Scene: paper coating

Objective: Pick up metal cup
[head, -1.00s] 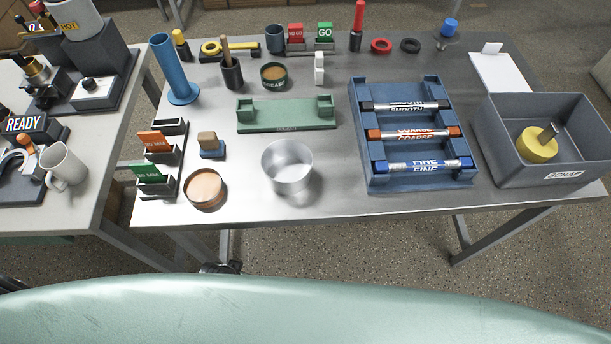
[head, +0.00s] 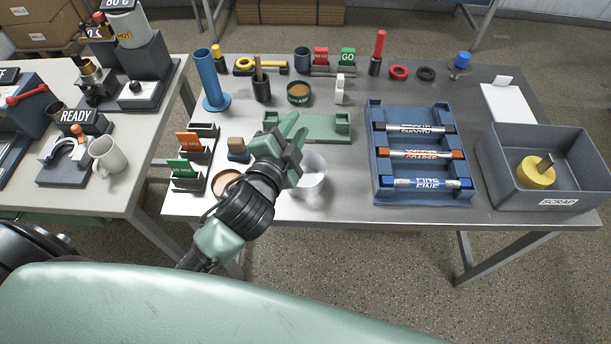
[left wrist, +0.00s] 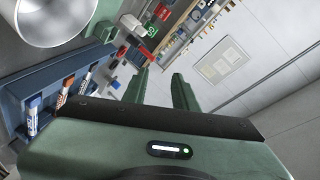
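The metal cup (head: 312,178) is an open silver cylinder standing upright near the front of the grey table, left of the blue rack. My left gripper (head: 296,128) is above and beside the cup's left side and hides part of it in the head view. In the left wrist view the cup (left wrist: 62,18) shows at the top left, outside the fingers. The two green fingers of my left gripper (left wrist: 160,85) are apart with nothing between them. My right gripper is not in view.
The blue rack (head: 380,170) with labelled rods stands right of the cup. A green stand (head: 325,128) is behind it. A round tan-topped dish (head: 224,182) and card holders are to the left. A grey scrap bin (head: 565,200) stands at the right.

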